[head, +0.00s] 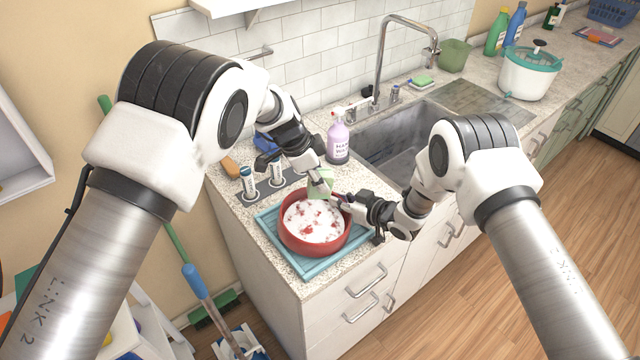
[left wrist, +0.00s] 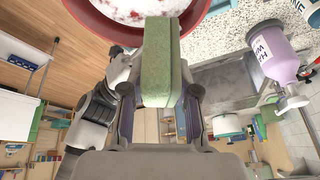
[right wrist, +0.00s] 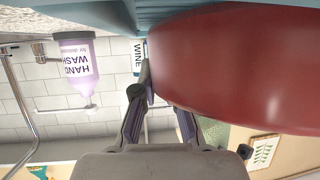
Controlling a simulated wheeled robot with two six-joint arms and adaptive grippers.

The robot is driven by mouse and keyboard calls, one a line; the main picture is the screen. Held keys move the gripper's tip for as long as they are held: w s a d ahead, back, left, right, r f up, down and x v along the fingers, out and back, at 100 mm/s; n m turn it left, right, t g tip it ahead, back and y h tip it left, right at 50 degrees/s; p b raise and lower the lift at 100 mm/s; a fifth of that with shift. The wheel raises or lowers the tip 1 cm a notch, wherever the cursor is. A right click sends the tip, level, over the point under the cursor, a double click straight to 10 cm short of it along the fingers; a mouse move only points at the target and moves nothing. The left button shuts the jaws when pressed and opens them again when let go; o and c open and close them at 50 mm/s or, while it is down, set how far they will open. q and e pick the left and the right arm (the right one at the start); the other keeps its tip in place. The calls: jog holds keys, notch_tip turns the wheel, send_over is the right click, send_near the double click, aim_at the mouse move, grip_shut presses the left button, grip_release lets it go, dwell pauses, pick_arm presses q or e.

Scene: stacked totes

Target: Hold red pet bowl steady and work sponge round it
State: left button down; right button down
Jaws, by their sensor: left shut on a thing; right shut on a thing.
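The red pet bowl (head: 306,246) stands upright on a blue mat (head: 278,262) on the counter, with white suds in it. My right gripper (head: 343,201) is shut on its back right rim; the bowl's red wall (right wrist: 235,60) fills much of the right wrist view. My left gripper (head: 318,181) is shut on a green sponge (head: 326,186) at the bowl's back edge. In the left wrist view the sponge (left wrist: 168,60) is between the fingers, its far end over or beside the bowl (left wrist: 95,22). Whether it touches the bowl is unclear.
A purple hand wash bottle (head: 338,143) stands behind the bowl, beside the sink (head: 400,140). A grey holder with white containers (head: 249,183) is at the left. A white and teal pot (head: 530,75) stands far right. The counter's front edge is close to the mat.

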jog(key=c, duration=1.2)
grip_release()
jog(key=shift+o, duration=0.2)
jog(key=v, duration=1.2)
jog(key=shift+s+f, duration=0.1)
jog(key=shift+f, duration=0.05)
